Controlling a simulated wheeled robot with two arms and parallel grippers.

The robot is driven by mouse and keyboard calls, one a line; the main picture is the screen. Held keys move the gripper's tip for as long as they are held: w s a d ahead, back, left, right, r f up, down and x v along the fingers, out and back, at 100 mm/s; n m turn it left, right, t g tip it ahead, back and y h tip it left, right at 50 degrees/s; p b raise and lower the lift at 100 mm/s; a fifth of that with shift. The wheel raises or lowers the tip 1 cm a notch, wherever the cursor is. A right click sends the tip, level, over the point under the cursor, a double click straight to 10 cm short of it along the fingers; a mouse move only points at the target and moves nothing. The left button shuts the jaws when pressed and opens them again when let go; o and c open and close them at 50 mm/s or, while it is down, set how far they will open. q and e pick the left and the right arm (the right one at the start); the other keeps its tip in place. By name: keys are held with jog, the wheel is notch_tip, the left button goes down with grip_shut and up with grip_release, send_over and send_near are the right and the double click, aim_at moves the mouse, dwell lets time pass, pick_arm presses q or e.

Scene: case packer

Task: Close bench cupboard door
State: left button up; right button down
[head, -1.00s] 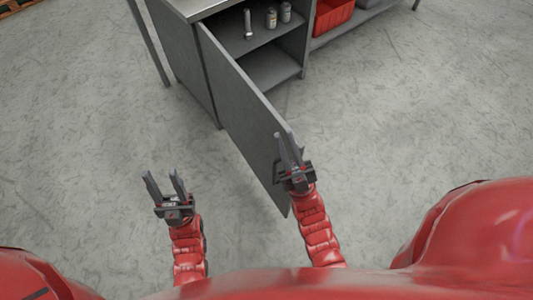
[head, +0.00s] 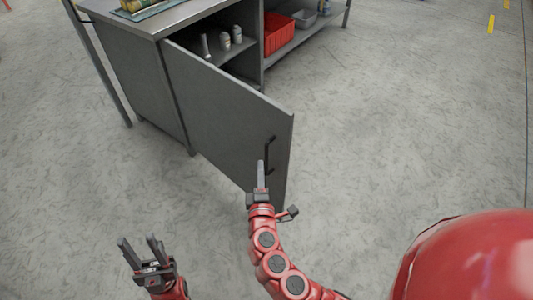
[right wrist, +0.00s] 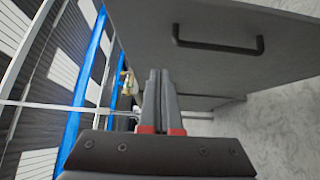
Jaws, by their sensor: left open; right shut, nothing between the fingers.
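The grey cupboard door (head: 225,115) stands wide open, hinged at its left on the grey bench cupboard (head: 140,80). Its dark bar handle (head: 269,155) is near the free edge; in the right wrist view the handle (right wrist: 218,46) is at the upper right. My right gripper (head: 260,165) is shut and empty, in front of the door near the handle. In the right wrist view its closed fingers (right wrist: 158,90) point at the door, left of the handle. I cannot tell whether they touch the door. My left gripper (head: 142,245) is open and empty at the lower left, away from the door.
Several small containers (head: 224,42) stand on the shelf inside the cupboard. A red bin (head: 278,32) sits on a shelf to the right. A tray (head: 145,8) lies on the bench top. The grey floor (head: 400,130) right of the door is clear.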

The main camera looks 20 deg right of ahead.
jog(key=p, duration=0.1)
send_near(269, 128)
jog(key=w+a, duration=0.2)
jog(key=w, duration=0.2)
jog(key=shift+w+d, duration=0.3)
jog(key=shift+d, duration=0.3)
jog(key=shift+w+d, duration=0.3)
jog(key=shift+d, duration=0.35)
jog(key=shift+w+d, duration=0.25)
jog(key=shift+d, duration=0.2)
